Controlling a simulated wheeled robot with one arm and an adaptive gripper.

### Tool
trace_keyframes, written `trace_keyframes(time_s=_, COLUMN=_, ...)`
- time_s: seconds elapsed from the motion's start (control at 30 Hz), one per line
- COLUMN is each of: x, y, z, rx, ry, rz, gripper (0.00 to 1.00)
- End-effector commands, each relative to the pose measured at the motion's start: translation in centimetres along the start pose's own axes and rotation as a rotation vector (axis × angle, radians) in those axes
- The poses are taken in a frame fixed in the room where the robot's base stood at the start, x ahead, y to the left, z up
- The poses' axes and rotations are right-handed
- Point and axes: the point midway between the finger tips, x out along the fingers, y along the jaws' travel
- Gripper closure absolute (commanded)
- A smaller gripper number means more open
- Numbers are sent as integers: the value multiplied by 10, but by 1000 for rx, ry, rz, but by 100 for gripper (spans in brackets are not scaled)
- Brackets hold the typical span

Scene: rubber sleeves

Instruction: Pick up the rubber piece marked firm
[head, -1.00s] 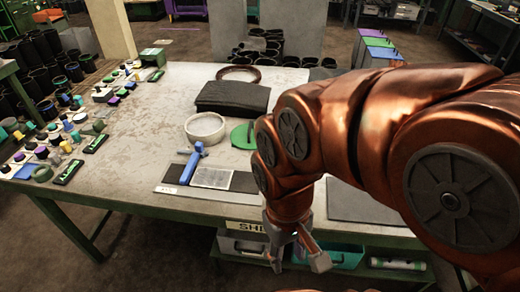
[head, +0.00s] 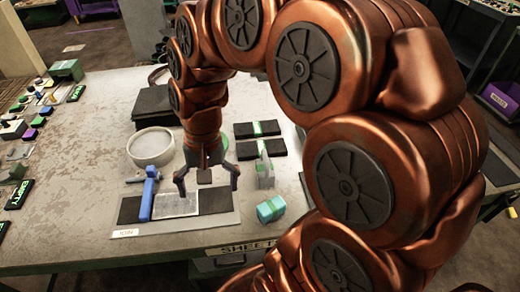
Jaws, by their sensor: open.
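My gripper (head: 207,187) is open and points down over the grey plate labelled JOIN (head: 200,222), its fingers spread wide and nothing between them that I can see held. A small dark piece (head: 204,176) shows between the fingers; whether it lies on the plate or is part of the gripper I cannot tell. Two black rubber strips with green bands, one farther back (head: 243,130) and one nearer (head: 276,146), lie right of the gripper. No marking "firm" is readable on any piece.
A blue clamp-like tool (head: 148,195) and a pale mesh sheet (head: 177,204) are on the plate. A white ring-shaped dish (head: 151,147) stands behind. A teal roll (head: 270,208) and a grey upright piece (head: 264,168) are close on the right.

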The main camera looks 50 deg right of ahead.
Motion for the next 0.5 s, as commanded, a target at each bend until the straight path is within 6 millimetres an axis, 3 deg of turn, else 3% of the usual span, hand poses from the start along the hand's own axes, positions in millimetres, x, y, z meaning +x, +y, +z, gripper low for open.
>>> trace_keyframes(time_s=0.03, x=0, y=0, z=-19, rx=78, ry=-4, rz=-25, gripper=0)
trace_keyframes(time_s=0.27, x=-3, y=18, z=-99, rx=455, ry=-20, rz=-132, gripper=0)
trace_keyframes(time_s=0.5, x=3, y=72, z=-182, rx=883, ry=-48, rz=-242, gripper=0)
